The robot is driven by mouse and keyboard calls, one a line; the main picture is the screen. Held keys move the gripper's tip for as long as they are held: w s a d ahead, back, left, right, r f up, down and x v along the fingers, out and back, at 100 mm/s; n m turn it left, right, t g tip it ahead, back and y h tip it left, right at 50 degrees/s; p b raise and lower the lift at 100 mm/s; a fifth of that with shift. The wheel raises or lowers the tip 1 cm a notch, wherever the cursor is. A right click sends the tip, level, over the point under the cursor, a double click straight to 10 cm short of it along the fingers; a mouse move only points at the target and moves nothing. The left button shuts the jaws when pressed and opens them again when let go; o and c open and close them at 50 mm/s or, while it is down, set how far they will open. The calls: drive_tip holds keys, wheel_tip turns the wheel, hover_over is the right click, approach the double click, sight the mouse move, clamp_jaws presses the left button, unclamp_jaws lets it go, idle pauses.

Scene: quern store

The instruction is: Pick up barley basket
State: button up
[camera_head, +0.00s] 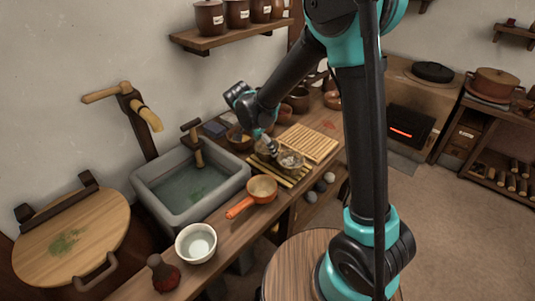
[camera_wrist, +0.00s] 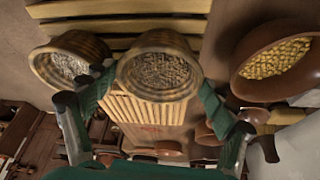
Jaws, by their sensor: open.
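Two small woven baskets of pale grain stand side by side on a slatted rack (camera_head: 284,178). I cannot read which grain is barley. In the wrist view, one basket (camera_wrist: 160,72) with grey-brown grain lies between my gripper's (camera_wrist: 155,88) two teal fingers, which are spread apart at its sides. Whether they touch it I cannot tell. The other basket (camera_wrist: 66,60), with paler grain, is just left of it, close to the left finger. In the head view, my gripper (camera_head: 271,147) reaches down over the rack; the right basket (camera_head: 291,159) shows, and the gripper partly hides the left one.
A brown bowl of yellow grain (camera_wrist: 276,58) stands close to the right finger. A ribbed wooden board (camera_head: 309,142) lies behind the rack. An orange-handled pan (camera_head: 262,187), a stone sink (camera_head: 188,184) and a white bowl (camera_head: 195,243) are further left and nearer.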

drive_tip(key=shift+x, duration=1.35)
drive_tip(key=shift+c, duration=0.5)
drive_tip(key=c, duration=1)
drive_tip(key=shift+r, duration=0.15)
wheel_tip(320, 180, up, 20)
drive_tip(key=shift+f, duration=0.1)
